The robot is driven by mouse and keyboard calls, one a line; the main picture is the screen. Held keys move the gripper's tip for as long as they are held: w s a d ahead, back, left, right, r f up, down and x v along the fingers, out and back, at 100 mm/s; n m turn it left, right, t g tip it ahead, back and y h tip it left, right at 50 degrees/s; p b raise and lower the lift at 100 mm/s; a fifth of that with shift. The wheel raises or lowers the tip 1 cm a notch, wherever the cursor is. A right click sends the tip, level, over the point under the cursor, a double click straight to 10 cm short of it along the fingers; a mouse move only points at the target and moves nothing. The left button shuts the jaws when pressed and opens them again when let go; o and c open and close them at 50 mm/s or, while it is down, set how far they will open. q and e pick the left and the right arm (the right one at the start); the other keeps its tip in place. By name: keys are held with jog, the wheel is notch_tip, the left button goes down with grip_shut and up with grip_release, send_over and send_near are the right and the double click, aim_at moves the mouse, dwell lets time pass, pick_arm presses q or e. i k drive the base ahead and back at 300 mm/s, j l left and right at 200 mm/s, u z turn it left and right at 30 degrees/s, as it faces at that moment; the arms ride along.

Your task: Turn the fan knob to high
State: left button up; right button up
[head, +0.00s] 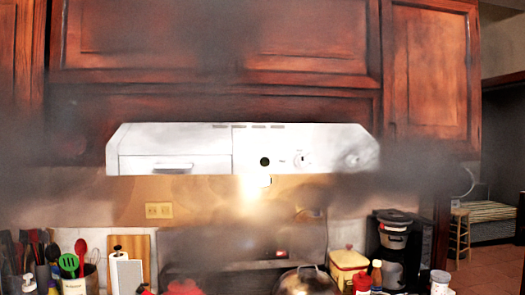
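A white range hood (200,140) is fixed under the dark wood cabinets in the middle of the head view. On the right half of its front is a round light knob (302,158). A second round knob (352,160) sits further right and looks blurred. A black round spot (264,161) lies left of both. I cannot read any labels, so I cannot tell which knob is for the fan or its setting. Neither of my grippers shows in this view.
A lit lamp glows under the hood above the stove. A lidded pot (305,281) stands below. A coffee maker (393,250) stands at right, and a utensil group (68,264) with a cutting board (137,250) at left. Dark smoky blur covers parts of the view.

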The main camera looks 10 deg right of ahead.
aim_at(300, 162)
jog(key=i+l+u, duration=0.2)
jog(key=l, duration=0.9)
jog(key=i+l+u, duration=0.2)
jog(key=l, duration=0.9)
jog(key=l+u, duration=0.2)
jog(key=l, duration=0.95)
jog(key=i, duration=0.05)
